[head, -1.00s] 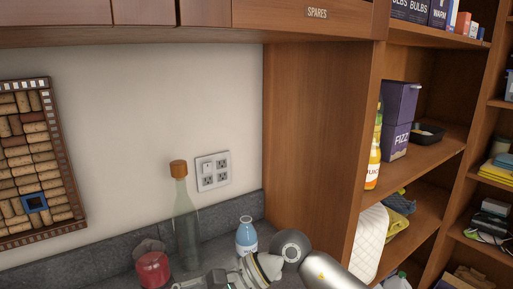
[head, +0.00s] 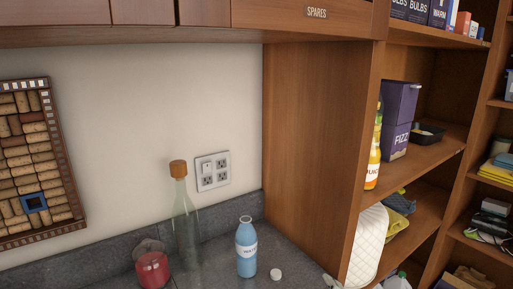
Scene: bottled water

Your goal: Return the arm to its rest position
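Only a small pale tip of my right gripper (head: 332,283) shows, at the bottom edge of the head view, right of centre. Too little of it shows to tell whether it is open or shut. It is apart from the blue bottle. My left gripper is not in view. The blue bottle (head: 246,254) with a white label stands upright on the grey counter, its neck uncovered. A small white cap (head: 276,274) lies on the counter to its right.
A tall clear bottle with a cork (head: 185,225) and a red jar (head: 152,269) stand left of the blue bottle. A wooden side panel (head: 310,150) and stocked shelves (head: 440,155) are on the right. Cabinets (head: 200,36) hang above.

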